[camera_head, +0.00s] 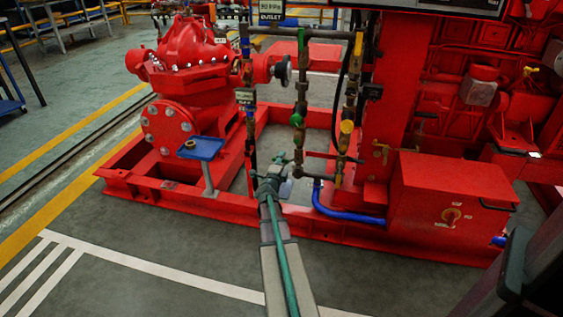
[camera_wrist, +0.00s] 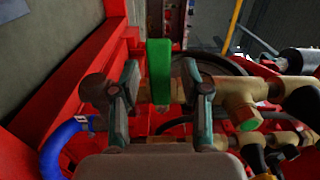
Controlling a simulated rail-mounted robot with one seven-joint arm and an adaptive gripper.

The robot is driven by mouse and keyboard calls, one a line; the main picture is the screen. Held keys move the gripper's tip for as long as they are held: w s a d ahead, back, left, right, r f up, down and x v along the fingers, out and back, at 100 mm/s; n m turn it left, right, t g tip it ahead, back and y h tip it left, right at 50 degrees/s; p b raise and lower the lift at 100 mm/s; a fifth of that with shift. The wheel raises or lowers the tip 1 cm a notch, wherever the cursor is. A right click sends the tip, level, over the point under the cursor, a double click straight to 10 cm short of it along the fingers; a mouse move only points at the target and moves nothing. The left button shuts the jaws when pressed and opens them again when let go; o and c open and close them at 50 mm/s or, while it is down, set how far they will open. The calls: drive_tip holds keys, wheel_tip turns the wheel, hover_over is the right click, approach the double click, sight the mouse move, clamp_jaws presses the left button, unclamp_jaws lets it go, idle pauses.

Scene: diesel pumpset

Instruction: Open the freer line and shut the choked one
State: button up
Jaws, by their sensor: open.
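My gripper (camera_wrist: 162,100) is open in the wrist view, its two fingers on either side of a green valve handle (camera_wrist: 158,70). The handle stands upright in that picture, on a brass line; I cannot tell whether a finger touches it. In the head view my gripper (camera_head: 276,172) is low in front of the pipework. One upright line there carries a green valve part (camera_head: 297,118). The upright line to its right carries a yellow valve part (camera_head: 347,127). Which line is choked cannot be told from these frames.
A blue hose (camera_head: 345,212) runs along the red base frame and also shows in the wrist view (camera_wrist: 62,142). A blue tray on a post (camera_head: 201,148) stands left of my arm. A red box (camera_head: 450,195) stands at the right. The grey floor at front left is clear.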

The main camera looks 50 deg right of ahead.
drive_tip(key=v, duration=1.2)
drive_tip(key=shift+d, duration=0.1)
